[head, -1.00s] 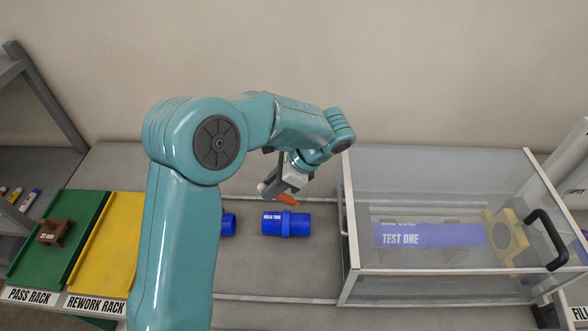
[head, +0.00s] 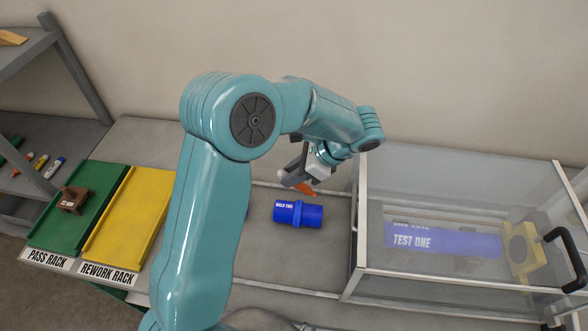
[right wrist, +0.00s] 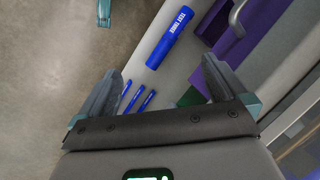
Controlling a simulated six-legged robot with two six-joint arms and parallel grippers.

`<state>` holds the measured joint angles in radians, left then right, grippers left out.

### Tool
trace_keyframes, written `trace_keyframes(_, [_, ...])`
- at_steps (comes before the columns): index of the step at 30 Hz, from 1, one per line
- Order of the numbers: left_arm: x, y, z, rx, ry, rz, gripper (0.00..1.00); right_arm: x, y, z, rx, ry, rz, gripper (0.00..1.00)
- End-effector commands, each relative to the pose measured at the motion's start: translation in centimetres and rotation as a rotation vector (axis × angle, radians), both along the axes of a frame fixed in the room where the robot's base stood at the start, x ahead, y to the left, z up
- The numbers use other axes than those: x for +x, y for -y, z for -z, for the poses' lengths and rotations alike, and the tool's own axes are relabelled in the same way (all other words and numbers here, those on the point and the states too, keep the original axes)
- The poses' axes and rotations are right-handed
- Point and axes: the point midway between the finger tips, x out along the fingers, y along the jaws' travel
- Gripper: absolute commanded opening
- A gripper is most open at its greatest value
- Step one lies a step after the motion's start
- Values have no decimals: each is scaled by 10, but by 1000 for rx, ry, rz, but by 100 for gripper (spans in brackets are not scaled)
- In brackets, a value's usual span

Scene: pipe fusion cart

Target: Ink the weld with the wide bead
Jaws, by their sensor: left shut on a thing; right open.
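A short blue pipe (head: 286,213) with a raised band around its middle lies on the grey bench; its white label appears to read WELD TWO. My left gripper (head: 303,180) is above and behind it, shut on an orange thing (head: 306,188), probably a marker, whose tip appears apart from the pipe. My left arm hides the bench to the pipe's left, nearly all of a second blue pipe included. In the right wrist view my right gripper (right wrist: 158,75) is open and empty. A blue pipe (right wrist: 170,38) labelled TEST THREE lies beyond its fingers.
A clear box (head: 460,193) at right holds a TEST ONE pipe (head: 445,243). A green pass rack (head: 97,187) with a brown stamp (head: 73,198) and a yellow rework rack (head: 128,215) stand left. Small coloured sticks (head: 42,162) lie on the left shelf.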

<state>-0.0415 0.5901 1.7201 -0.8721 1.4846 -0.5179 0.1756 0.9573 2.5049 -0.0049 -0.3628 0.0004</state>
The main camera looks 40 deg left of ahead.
Motion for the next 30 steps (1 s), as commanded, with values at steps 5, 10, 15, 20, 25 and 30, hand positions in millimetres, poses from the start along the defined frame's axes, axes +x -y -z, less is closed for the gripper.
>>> trace_keyframes(5, [1,1,15,0,-2,1,0,0,0,0,0,0,0,100])
trace_keyframes(10, [3,1,30,-1,-2,0,0,0,0,1,0,0,1,100])
trace_keyframes(15, [4,2,49,-1,0,1,0,0,0,11,0,0,0,100])
trace_keyframes(20, [4,2,57,-1,1,1,0,0,0,17,0,0,1,100])
trace_keyframes(25, [4,2,58,-1,1,1,0,0,0,18,0,0,1,100])
trace_keyframes(30, [4,2,58,-1,1,1,0,0,0,17,0,0,0,100])
